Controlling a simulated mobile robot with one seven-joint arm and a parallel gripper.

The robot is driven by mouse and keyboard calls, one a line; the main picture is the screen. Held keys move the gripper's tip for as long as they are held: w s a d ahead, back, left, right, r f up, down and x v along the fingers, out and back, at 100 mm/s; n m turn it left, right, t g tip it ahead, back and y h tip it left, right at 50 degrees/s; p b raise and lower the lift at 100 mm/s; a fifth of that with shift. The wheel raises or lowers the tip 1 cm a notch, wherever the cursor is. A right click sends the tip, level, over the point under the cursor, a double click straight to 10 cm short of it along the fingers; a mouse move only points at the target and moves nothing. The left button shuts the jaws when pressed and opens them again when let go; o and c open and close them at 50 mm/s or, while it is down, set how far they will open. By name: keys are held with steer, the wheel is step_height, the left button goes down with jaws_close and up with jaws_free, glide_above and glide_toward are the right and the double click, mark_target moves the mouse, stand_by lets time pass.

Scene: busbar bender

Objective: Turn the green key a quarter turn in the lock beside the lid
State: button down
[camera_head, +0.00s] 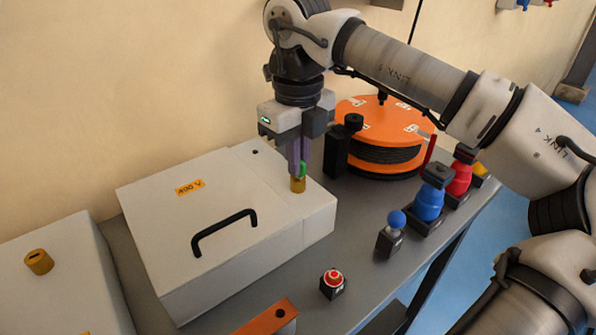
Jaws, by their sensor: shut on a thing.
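The green key (302,169) stands in the brass lock (298,185) on the right part of the white box, beside the lid (215,200). The lid is down and has a black handle (225,232) and an orange label. My gripper (300,165) points straight down over the lock and is shut on the green key. The fingers hide most of the key, so its turn angle cannot be told.
An orange-topped reel (383,118) stands behind and right of the gripper, with a black post (337,150) close beside it. A blue-knobbed lever (391,234), blue (429,203) and red (460,178) connectors and a red button (333,281) stand on the grey table. A second white box is at left.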

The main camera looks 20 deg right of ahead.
stand_by(0.3)
steer(key=c, duration=2)
jaws_free()
steer(key=shift+f+m, duration=0.1)
steer(key=shift+m, duration=1.1)
steer(key=shift+c, duration=0.2)
steer(key=o, duration=0.5)
steer(key=shift+r, duration=0.2)
